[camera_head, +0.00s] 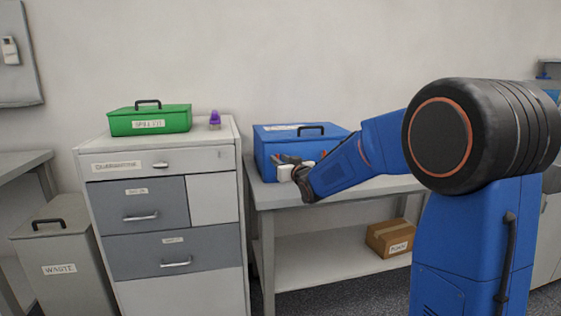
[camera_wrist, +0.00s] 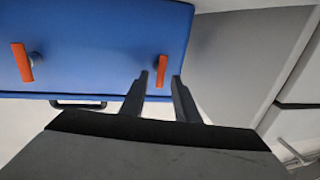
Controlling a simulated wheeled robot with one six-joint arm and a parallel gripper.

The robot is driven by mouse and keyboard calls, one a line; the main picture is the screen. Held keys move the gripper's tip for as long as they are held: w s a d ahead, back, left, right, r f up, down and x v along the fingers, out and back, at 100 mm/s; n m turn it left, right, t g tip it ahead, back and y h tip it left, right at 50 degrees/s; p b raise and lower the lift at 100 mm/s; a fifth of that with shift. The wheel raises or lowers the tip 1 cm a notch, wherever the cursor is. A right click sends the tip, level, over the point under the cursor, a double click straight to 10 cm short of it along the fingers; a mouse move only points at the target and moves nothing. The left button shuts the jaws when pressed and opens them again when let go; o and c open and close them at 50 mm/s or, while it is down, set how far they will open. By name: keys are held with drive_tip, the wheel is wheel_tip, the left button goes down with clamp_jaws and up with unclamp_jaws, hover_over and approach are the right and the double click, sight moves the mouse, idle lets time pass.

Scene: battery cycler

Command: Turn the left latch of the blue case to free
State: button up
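The blue case (camera_head: 262,147) stands on the table, its front facing me. In the wrist view, which appears upside down, the blue front (camera_wrist: 100,45) carries two orange bar latches. The left latch (camera_wrist: 161,72) shows at the right there, on the drawer-cabinet side, with its bar roughly upright. The other latch (camera_wrist: 22,62) is farther left, slightly tilted. My gripper (camera_wrist: 160,77) is open, with its two dark fingertips on either side of the left latch. I cannot tell whether they touch it. In the head view my gripper (camera_head: 289,161) covers part of the case front.
A drawer cabinet (camera_head: 165,200) stands left of the table (camera_head: 335,190), bearing a green box (camera_head: 150,121) and a purple-topped item (camera_head: 215,120). A cardboard box (camera_head: 390,238) sits on the lower shelf. The case's black handle (camera_head: 311,127) stands up on its lid.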

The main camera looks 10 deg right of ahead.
clamp_jaws()
drive_tip(key=shift+s+a+f+n+g+h, duration=0.15)
drive_tip(key=shift+a+n+g+h, duration=0.3)
drive_tip(key=shift+n, duration=2.1)
drive_tip(key=shift+w+a+f+n+g+h, duration=0.15)
drive_tip(key=shift+n+h, duration=0.45)
drive_tip(key=shift+n, duration=2)
drive_tip(key=shift+s+a+f+n+g+h, duration=0.15)
drive_tip(key=shift+a+n+g+h, duration=0.35)
drive_tip(key=shift+n, duration=2.05)
drive_tip(key=shift+d+n, duration=0.15)
drive_tip(key=shift+n, duration=0.15)
